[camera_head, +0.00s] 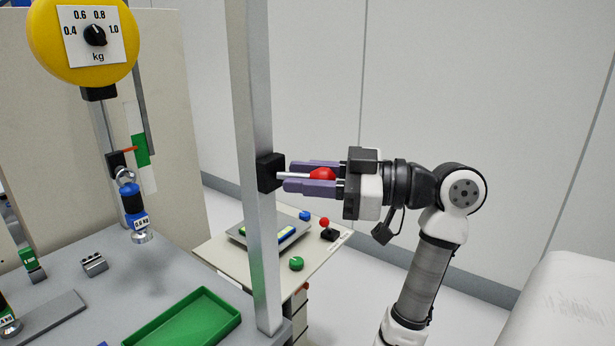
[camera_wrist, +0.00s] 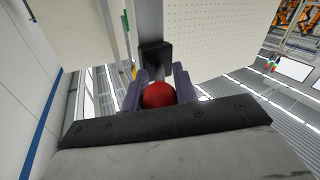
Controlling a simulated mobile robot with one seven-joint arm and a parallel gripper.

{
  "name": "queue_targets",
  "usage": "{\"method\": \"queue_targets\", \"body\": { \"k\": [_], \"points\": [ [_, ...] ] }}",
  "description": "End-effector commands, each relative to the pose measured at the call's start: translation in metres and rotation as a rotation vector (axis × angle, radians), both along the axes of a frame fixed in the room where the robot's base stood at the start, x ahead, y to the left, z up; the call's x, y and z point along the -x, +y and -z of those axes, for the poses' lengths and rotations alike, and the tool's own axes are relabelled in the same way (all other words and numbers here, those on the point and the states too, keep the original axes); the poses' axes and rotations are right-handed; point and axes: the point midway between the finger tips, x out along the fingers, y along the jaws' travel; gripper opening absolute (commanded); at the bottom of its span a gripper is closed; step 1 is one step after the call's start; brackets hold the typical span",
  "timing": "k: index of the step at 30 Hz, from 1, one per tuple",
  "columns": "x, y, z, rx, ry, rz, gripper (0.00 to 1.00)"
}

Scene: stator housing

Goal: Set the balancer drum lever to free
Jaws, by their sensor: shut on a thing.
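The lever has a red ball knob (camera_head: 323,175) on a thin light rod (camera_head: 297,175). The rod sticks out to the right from a black block (camera_head: 270,172) on a grey upright post (camera_head: 258,220). My gripper (camera_head: 312,176) comes from the right, with purple fingers above and below the knob, shut on it. In the wrist view the red knob (camera_wrist: 159,95) sits between the two fingers, with the black block (camera_wrist: 155,57) beyond it. The yellow balancer drum (camera_head: 82,38) hangs at the upper left, with a kg dial. No lever marking is readable.
A grey bench (camera_head: 165,265) with a green tray (camera_head: 187,318) lies left of the post. A blue tool (camera_head: 135,208) hangs over it. A side table (camera_head: 222,243) with a scale, knobs and a small red-topped stick (camera_head: 325,228) stands below my gripper.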

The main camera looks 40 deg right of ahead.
Motion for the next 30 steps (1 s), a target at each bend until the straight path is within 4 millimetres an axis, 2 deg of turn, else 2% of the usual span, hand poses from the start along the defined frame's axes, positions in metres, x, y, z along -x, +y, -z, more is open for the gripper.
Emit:
{"method": "queue_targets", "body": {
  "k": [20,21,25,30],
  "points": [
    [0.0008,0.0010,-0.0012,-0.003,-0.001,-0.023,0.00],
    [0.0007,0.0011,-0.0012,-0.002,-0.001,-0.023,0.31],
    [0.0008,0.0012,-0.0009,-0.002,-0.001,-0.024,0.48],
    [0.0009,0.0014,-0.0005,-0.002,0.000,-0.025,0.49]
  ]
}}
